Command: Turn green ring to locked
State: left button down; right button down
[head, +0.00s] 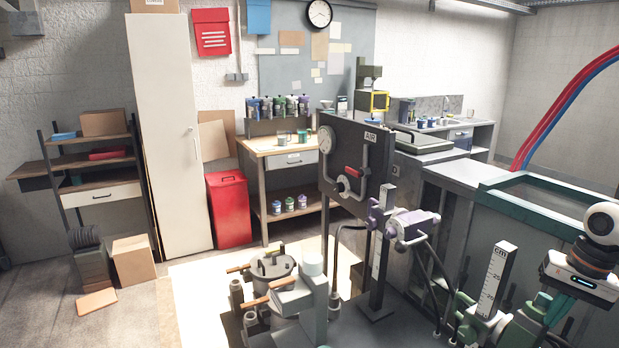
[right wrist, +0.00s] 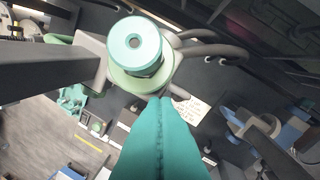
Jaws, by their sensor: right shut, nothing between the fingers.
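The green ring (right wrist: 134,47) shows in the right wrist view as a pale teal collar with a dark central hole, on a wider pale green flange (right wrist: 140,77). I cannot read any locked mark on it. In the head view, a green spindle assembly (head: 515,330) stands at the lower right, partly cut off by the frame edge. My right gripper (head: 550,312) is beside it, with its teal fingers pointing down at it. In the right wrist view the fingers (right wrist: 167,101) are together and empty, with tips just below the flange. Contact is unclear. My left gripper is out of view.
An upright white scale (head: 495,280) stands close beside the green assembly. A dark gauge panel (head: 350,165) rises behind. Dark hoses run near the ring.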

aim_at(543, 314)
jog(key=shift+w, duration=0.4)
dwell(0.5)
jog(key=shift+a+p, duration=0.15)
jog(key=shift+p, duration=0.15)
jog(key=shift+w+a+r+p, duration=0.1)
jog(key=shift+w+a+p, duration=0.35)
jog(key=shift+w+a, duration=0.15)
jog(key=shift+s+a, duration=0.1)
jog(key=shift+s, duration=0.1)
jog(key=shift+s+a+r, duration=0.1)
jog(key=shift+s+r, duration=0.05)
jog(key=shift+s, duration=0.05)
jog(key=r+p, duration=0.1)
jog(key=r, duration=0.1)
jog(key=d+r+p, duration=0.1)
jog(key=p, duration=0.1)
jog(key=w+r+p, duration=0.1)
jog(key=r, duration=0.1)
jog(key=shift+d+r+p, duration=0.35)
jog(key=shift+p, duration=0.05)
jog(key=shift+f, duration=0.2)
